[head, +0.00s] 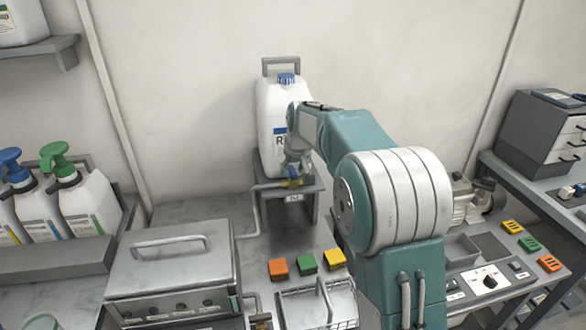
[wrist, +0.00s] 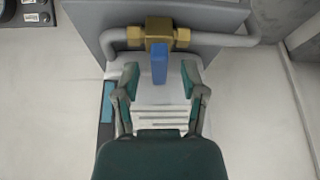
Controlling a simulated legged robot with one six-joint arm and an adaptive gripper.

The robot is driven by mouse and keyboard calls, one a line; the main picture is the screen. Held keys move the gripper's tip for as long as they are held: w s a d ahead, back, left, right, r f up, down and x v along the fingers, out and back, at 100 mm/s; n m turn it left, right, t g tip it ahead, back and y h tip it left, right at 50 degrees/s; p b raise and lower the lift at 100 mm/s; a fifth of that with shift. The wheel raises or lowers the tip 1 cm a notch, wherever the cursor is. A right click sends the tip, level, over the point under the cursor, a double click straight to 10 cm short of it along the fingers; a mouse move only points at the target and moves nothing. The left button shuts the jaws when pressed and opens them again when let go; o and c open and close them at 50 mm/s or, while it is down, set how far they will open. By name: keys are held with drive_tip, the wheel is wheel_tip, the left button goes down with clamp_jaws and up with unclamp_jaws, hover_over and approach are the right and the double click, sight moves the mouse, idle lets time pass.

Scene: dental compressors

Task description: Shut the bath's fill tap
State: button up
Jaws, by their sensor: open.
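A brass tap (wrist: 158,33) with a blue lever (wrist: 159,64) sits on a grey pipe (wrist: 218,40) in the wrist view. The lever appears crosswise to the pipe and points toward my gripper. In the head view the tap (head: 291,183) is small and partly hidden, below the white jug; its pipe runs left and down toward the steel bath (head: 172,265). My gripper (wrist: 160,80) is open, its fingers on either side of the lever's end, with gaps on both sides. In the head view my gripper (head: 296,162) is just above the tap.
A white jug (head: 270,120) stands on a grey stand (head: 312,200) behind my gripper. Orange, green and yellow blocks (head: 307,261) and a wire basket (head: 315,305) lie in front. Another small tap (head: 262,319) is beside the bath. Pump bottles (head: 85,200) stand at left.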

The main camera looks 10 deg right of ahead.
clamp_jaws()
drive_tip(key=shift+m+h, duration=0.3)
drive_tip(key=shift+m, duration=0.4)
unclamp_jaws()
